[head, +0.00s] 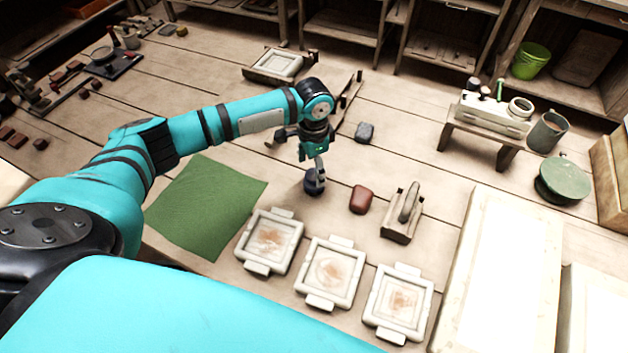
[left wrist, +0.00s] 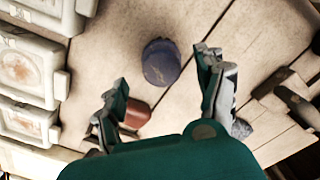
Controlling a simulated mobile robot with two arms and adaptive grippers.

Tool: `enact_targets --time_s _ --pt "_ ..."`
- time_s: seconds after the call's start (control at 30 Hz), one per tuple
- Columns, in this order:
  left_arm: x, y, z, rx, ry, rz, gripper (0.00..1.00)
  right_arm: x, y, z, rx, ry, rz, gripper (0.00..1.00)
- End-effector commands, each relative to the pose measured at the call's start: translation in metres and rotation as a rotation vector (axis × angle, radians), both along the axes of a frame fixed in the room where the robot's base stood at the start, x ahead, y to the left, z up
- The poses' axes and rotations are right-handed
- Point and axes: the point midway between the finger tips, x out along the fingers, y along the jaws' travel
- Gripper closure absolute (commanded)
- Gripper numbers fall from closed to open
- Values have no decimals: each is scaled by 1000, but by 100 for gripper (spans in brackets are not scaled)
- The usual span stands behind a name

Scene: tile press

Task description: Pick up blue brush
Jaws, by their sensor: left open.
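A small dark blue rounded piece (head: 314,186) stands on the wooden table, directly under my left gripper (head: 317,165). In the left wrist view the same blue piece (left wrist: 161,62) shows just beyond the spread fingers of my left gripper (left wrist: 160,76), roughly between their tips. It looks like a short lump; no bristles or handle show, so I cannot tell that it is a brush. My left gripper is open and empty and points down at it. In the head view the finger partly covers its top. My right gripper is not in view.
A red-brown block (head: 361,199) lies close to the right of it. A handled tool (head: 403,213) stands further right, and a grey lump (head: 365,132) lies behind. Several framed tiles, including one (head: 252,254), line the front. A green cloth (head: 205,205) lies at left.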

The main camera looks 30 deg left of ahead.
Motion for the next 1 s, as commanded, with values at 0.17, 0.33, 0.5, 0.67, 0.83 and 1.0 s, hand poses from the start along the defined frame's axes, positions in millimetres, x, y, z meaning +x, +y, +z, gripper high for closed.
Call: enact_targets --time_s 0.17,0.33,0.5,0.67,0.83,1.0 --pt "2 0 -26 1 3 0 28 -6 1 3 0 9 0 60" --pt "2 0 -35 0 0 -1 28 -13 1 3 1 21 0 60" --pt "2 0 -35 0 0 -1 28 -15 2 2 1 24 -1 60" --pt "2 0 -35 0 0 -1 49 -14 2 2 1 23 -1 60" --pt "2 0 -34 0 0 -1 71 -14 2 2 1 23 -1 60" --pt "3 0 -34 0 0 0 90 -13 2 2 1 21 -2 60"
